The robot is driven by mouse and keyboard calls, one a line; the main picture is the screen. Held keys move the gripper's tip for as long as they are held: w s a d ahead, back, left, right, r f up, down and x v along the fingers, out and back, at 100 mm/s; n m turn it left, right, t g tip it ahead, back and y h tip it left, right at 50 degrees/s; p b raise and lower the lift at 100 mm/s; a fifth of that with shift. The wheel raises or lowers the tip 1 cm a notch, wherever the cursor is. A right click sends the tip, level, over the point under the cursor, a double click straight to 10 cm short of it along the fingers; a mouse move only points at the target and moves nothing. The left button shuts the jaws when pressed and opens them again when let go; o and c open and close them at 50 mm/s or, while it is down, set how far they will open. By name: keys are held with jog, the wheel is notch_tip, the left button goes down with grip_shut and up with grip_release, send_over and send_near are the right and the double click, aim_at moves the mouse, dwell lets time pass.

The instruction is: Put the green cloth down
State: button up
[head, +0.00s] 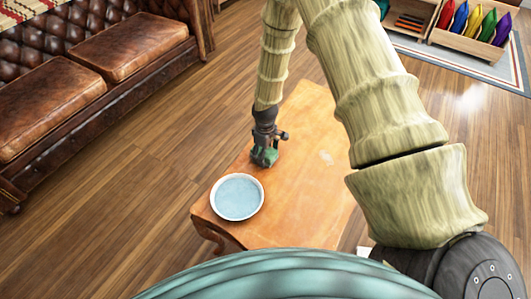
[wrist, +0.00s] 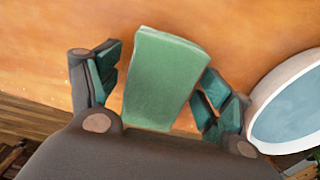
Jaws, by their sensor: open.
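The green cloth (wrist: 162,78) is a folded block that lies between the two fingers of my gripper (wrist: 158,68) in the wrist view. There is a visible gap on each side of it, so the open fingers are around it and not clamped on it. Orange-brown tabletop shows beyond it, and it looks to be on or very near that top; its underside is hidden. In the head view my gripper (head: 264,154) is low over the wooden table (head: 312,130), and the cloth is hard to tell from the green finger pads.
A white-rimmed plate with a pale blue centre (head: 237,197) stands on the table close to my gripper; it also shows at the right of the wrist view (wrist: 296,105). A brown leather sofa (head: 130,45) is at the left. Bins of coloured items (head: 470,30) are at the back right.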

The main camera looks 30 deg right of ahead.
jog(key=shift+r, duration=0.1)
notch_tip(320, 180, up, 12)
jog(key=shift+p, duration=0.35)
dwell(0.4)
dwell(0.4)
